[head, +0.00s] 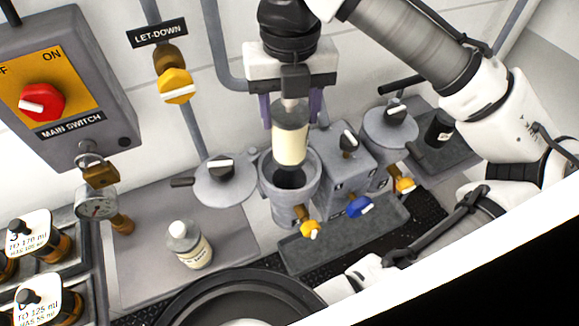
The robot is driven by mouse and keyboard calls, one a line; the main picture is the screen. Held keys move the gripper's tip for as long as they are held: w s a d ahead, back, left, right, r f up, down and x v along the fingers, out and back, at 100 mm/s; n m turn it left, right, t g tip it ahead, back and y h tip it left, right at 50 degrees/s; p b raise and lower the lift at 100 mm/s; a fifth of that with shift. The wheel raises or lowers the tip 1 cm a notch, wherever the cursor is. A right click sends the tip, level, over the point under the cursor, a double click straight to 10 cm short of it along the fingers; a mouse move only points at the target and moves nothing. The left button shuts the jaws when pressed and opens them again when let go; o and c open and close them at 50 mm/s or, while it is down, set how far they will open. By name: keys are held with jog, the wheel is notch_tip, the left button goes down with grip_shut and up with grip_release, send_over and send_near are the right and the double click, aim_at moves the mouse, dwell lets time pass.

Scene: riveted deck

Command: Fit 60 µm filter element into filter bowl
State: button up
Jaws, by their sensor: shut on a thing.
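My gripper (294,98) is shut on the filter element (290,142), a cream cylinder with a grey upper end. It holds the element roughly upright above the filter bowl (268,186). The bowl is a grey, open-topped cylinder with a dark hollow inside and a yellow valve knob (310,230) low on its front. The element's lower end overlaps the bowl's mouth in the picture. I cannot tell whether it is inside the rim or still above it. The 60 µm marking is not readable.
A grey disc lid (210,190) with a black knob lies left of the bowl. A grey block (335,165) and a lidded bowl (385,130) stand right. A white-capped bottle (190,247) stands front left. A dark cylinder (440,128) stands far right. The switch box (70,85) is left.

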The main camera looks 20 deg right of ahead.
notch_tip(320, 180, down, 12)
jog(key=b, duration=1.1)
jog(key=shift+r, duration=0.2)
jog(key=shift+f, duration=0.6)
jog(key=o, duration=1.1)
jog(key=shift+c, duration=0.2)
